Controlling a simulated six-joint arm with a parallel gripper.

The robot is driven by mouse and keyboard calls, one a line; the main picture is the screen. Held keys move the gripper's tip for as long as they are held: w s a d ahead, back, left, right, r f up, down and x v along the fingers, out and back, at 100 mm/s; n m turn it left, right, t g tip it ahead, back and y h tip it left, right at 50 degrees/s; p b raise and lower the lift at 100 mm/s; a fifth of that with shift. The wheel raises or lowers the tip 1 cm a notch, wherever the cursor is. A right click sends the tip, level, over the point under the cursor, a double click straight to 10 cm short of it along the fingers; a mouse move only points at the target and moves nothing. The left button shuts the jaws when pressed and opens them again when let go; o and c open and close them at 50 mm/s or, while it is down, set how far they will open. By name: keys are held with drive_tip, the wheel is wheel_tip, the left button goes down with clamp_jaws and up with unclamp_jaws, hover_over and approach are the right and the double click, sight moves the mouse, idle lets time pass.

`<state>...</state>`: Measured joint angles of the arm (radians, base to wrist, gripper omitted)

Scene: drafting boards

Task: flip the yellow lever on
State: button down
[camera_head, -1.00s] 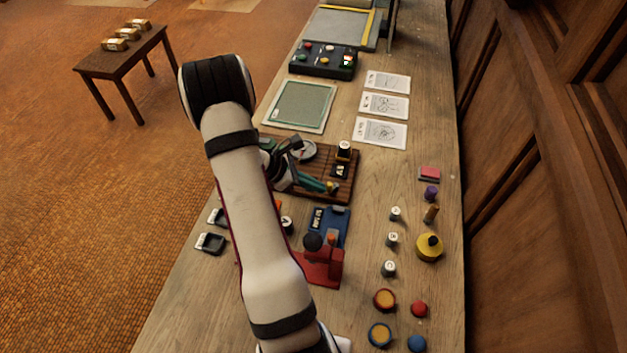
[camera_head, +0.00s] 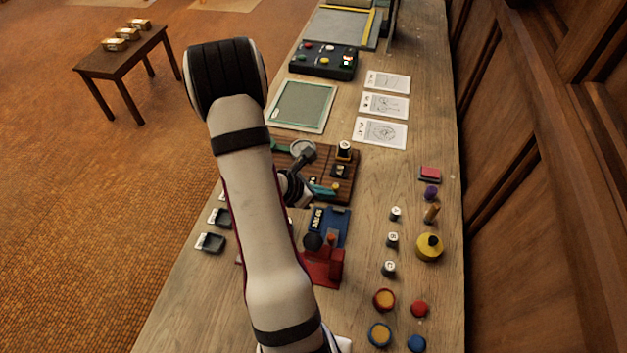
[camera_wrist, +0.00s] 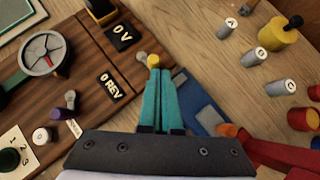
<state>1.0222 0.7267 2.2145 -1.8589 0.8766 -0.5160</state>
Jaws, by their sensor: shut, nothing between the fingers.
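The yellow lever (camera_wrist: 153,60) shows as a small yellow end at the right edge of a dark wooden panel (camera_wrist: 75,62) in the wrist view. A silver-grey knob touches or sits close beside it on the left. My gripper (camera_wrist: 156,72) has teal fingers pressed together, with nothing between them. Its tips are right at the yellow end; I cannot tell whether they touch it. They hide the near part of the lever. In the head view my gripper (camera_head: 326,189) is over the panel's near right part, by a small yellow spot (camera_head: 336,185).
The panel carries a round dial (camera_wrist: 45,52), a "0 V" display (camera_wrist: 122,36), a "0 REV" display (camera_wrist: 110,87) and a purple knob (camera_wrist: 61,114). A blue device (camera_head: 330,222) and a red one (camera_head: 322,266) stand nearer. Lettered cylinders (camera_head: 392,239) stand to the right.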

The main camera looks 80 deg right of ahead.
drive_tip(key=shift+s+a, duration=0.1)
drive_tip(key=shift+s, duration=0.5)
drive_tip(key=shift+w, duration=0.1)
drive_tip(key=shift+w+d, duration=0.5)
drive_tip(key=shift+d, duration=0.35)
drive_tip(key=shift+a, duration=0.1)
drive_tip(key=shift+w+a, duration=0.1)
drive_tip(key=shift+a, duration=0.25)
drive_tip(key=a, duration=0.1)
drive_tip(key=w+a, duration=0.1)
drive_tip(key=a, duration=0.1)
drive_tip(key=shift+a+r, duration=0.15)
drive_tip(key=w+a+r, duration=0.1)
drive_tip(key=a+r, duration=0.5)
drive_tip(key=shift+w+a+r, duration=0.3)
drive_tip(key=shift+w+r, duration=0.05)
drive_tip(key=shift+r, duration=0.05)
